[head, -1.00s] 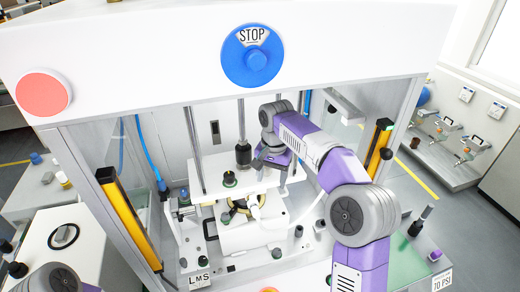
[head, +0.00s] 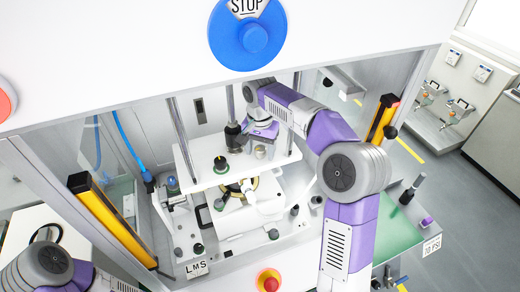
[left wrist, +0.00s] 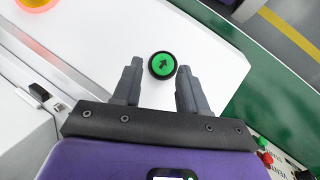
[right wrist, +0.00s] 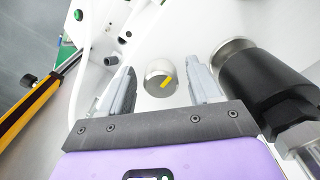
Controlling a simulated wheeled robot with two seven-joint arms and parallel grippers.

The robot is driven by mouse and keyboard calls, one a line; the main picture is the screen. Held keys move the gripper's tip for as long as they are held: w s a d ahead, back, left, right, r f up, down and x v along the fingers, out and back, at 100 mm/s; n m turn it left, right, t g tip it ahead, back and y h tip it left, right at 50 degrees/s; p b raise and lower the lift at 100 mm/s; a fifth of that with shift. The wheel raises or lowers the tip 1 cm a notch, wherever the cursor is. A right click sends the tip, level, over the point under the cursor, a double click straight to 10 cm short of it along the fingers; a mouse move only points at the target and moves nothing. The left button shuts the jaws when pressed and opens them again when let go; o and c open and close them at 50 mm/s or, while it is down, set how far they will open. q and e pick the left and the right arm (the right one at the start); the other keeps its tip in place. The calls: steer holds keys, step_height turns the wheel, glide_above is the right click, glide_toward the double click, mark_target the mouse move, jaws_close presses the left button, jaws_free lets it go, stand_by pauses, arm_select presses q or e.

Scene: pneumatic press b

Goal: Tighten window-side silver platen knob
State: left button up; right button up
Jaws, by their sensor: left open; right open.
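The silver platen knob (right wrist: 160,78) is a short round metal cylinder with a yellow mark on its face. In the right wrist view it sits between the spread fingers of my right gripper (right wrist: 164,74), with gaps on both sides. In the head view the silver knob (head: 260,152) stands on the white platen (head: 208,172), just below my right gripper (head: 257,138). My right gripper is open and empty. My left gripper (left wrist: 159,66) is open and empty in the left wrist view, above a white surface with a green arrow button (left wrist: 163,64).
A black cylindrical fitting (right wrist: 265,85) is close beside the right gripper's finger. Yellow light-curtain bars (head: 108,220) and vertical rods flank the press opening. A red button (head: 269,281) is at the front.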

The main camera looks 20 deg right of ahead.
steer(key=c, duration=1)
steer(key=shift+c, duration=0.2)
arm_select(q)
steer(key=shift+r, duration=0.15)
arm_select(e)
steer(key=m+p, duration=0.1)
steer(key=m, duration=0.5)
steer(key=shift+w+a+p, duration=0.1)
steer(key=shift+p, duration=0.25)
arm_select(q)
step_height(320, 180, up, 3)
steer(key=shift+p, duration=0.75)
arm_select(e)
steer(key=m, duration=0.6)
steer(key=shift+w, duration=0.1)
steer(key=shift+r, duration=0.1)
steer(key=o, duration=1)
